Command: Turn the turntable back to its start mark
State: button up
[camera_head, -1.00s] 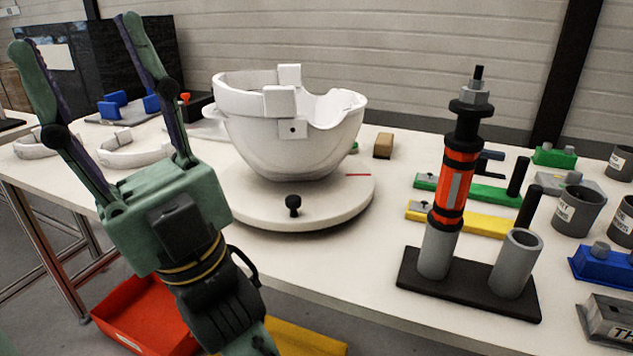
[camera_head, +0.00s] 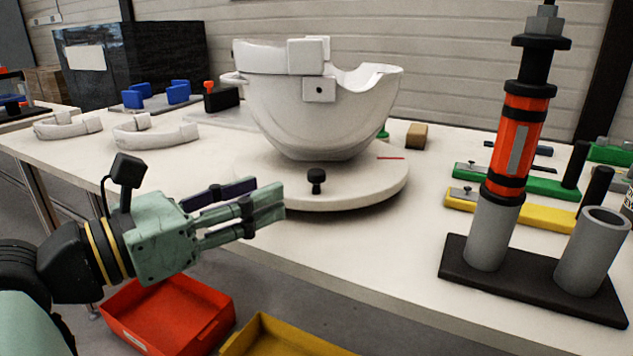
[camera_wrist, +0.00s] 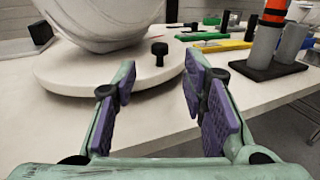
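The round white turntable (camera_head: 375,190) lies on the bench and carries a white helmet shell (camera_head: 320,120). A black knob (camera_head: 316,180) stands on its near rim. A thin red mark (camera_head: 390,157) shows on the right side of the turntable. My gripper (camera_head: 262,205) is in front of the turntable, to the left of and below the knob, pointing right. In the wrist view my gripper (camera_wrist: 160,78) has its two purple-padded fingers apart with nothing between them. The knob (camera_wrist: 159,52) shows beyond the fingers, apart from them, on the turntable rim (camera_wrist: 95,88).
A black stand with an orange tool (camera_head: 515,140) in one grey tube is to the right. Green (camera_head: 520,183) and yellow (camera_head: 530,216) bars lie behind it. White curved parts (camera_head: 155,145) lie at left. Red (camera_head: 165,310) and yellow (camera_head: 280,340) bins are below the bench edge.

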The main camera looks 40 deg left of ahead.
aim_at(310, 175)
jog(key=w, duration=0.3)
jog(key=w+d, duration=0.1)
jog(key=w, duration=0.6)
jog(key=shift+w+d, duration=0.15)
jog(key=shift+w, duration=0.2)
jog(key=shift+c, duration=0.4)
grip_shut()
